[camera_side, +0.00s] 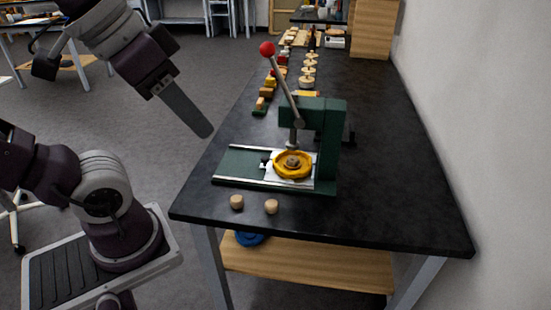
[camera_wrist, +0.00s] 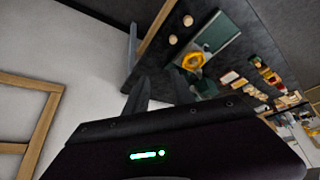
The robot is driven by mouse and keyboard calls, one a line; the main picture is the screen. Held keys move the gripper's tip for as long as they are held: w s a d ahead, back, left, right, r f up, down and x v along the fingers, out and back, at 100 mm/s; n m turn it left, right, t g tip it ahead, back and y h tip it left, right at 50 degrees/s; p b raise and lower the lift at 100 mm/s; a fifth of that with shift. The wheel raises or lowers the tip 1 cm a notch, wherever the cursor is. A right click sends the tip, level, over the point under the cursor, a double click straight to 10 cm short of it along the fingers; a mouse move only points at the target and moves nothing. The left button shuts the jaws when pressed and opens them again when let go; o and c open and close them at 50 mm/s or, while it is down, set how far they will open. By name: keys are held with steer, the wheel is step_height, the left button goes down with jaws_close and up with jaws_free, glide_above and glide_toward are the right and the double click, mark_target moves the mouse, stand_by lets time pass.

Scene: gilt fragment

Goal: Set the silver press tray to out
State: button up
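The silver press tray (camera_side: 270,177) sits on the rails of the dark green press base (camera_side: 238,164), at the right end under the press head (camera_side: 310,113). A yellow ring-shaped piece (camera_side: 293,164) with a brownish centre rests on the tray; it also shows in the wrist view (camera_wrist: 193,61). The press lever has a red knob (camera_side: 267,48) and stands raised, leaning left. The left part of the rails is bare. My gripper (camera_side: 205,132) hangs in the air left of the table and press, apart from them. In the wrist view its two fingers (camera_wrist: 160,80) are apart with nothing between them.
Two small wooden cylinders (camera_side: 237,202) (camera_side: 271,206) stand on the black table (camera_side: 390,150) in front of the press. Several blocks (camera_side: 267,88) and stacked discs (camera_side: 307,75) stand behind it. A white wall (camera_side: 485,120) borders the table's right side.

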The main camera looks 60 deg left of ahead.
step_height(320, 180, up, 7)
steer(key=w+n, duration=0.2)
steer(key=w+a+r+n+g+h, duration=0.2)
steer(key=w+a+r+n, duration=0.25)
steer(key=w+n, duration=0.45)
steer(key=n+g+h, duration=0.2)
steer(key=n, duration=1)
glide_above(264, 157)
steer(key=s+a, duration=0.1)
steer(key=a, duration=0.2)
step_height(264, 157, down, 35)
steer(key=x, duration=0.6)
steer(key=shift+s+d+f, duration=0.1)
steer(key=shift+d+f, duration=0.05)
steer(key=shift+d, duration=0.2)
steer(key=shift+m, duration=0.3)
